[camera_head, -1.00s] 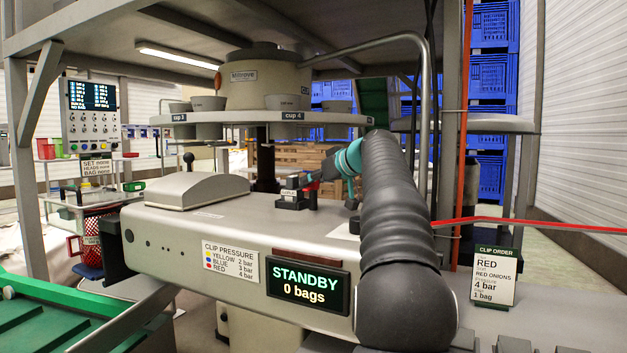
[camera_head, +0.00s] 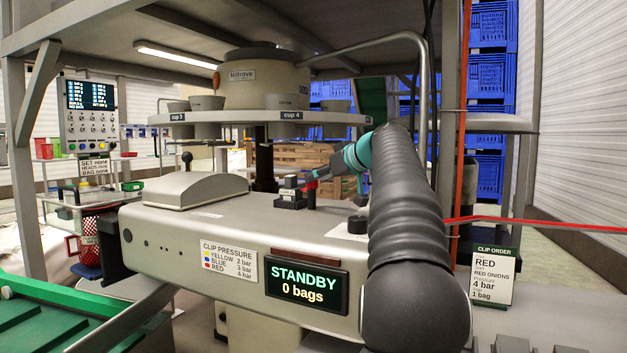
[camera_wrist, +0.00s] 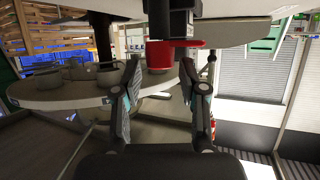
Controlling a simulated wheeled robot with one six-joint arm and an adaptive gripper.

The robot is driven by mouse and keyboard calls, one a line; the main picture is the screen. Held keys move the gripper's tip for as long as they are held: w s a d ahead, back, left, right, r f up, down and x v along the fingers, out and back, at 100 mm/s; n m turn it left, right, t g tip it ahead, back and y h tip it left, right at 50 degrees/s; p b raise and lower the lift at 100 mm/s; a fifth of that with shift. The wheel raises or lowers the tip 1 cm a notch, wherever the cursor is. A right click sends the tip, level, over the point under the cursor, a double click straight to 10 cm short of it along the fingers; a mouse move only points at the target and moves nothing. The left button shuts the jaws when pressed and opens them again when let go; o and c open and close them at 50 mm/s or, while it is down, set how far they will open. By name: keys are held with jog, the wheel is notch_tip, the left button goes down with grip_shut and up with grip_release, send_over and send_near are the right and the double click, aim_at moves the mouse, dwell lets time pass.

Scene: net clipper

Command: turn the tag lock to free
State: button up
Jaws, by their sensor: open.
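A small black block with a red upright part (camera_head: 310,190) stands on top of the beige clipper housing. It appears to be the tag lock, but its label is too small to read. In the wrist view, the red part (camera_wrist: 160,55) hangs from a black body and shows between and just beyond my fingertips. My gripper (camera_wrist: 160,70) is open, one finger on each side of the red part, with no clear contact. In the head view my gripper (camera_head: 316,176) reaches in from the right, close to the red part. The lock's setting cannot be read.
The round cup table (camera_head: 250,117) overhangs the back of the housing. A dark puck (camera_head: 357,225) sits right of the lock. The display (camera_head: 307,284) reads STANDBY, 0 bags. A clip order card (camera_head: 494,276) stands at right. A black-knobbed lever (camera_head: 187,160) stands at left.

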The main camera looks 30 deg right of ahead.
jog(key=v, duration=0.8)
jog(key=shift+s, duration=0.35)
jog(key=shift+s+d, duration=0.1)
jog(key=shift+d, duration=0.05)
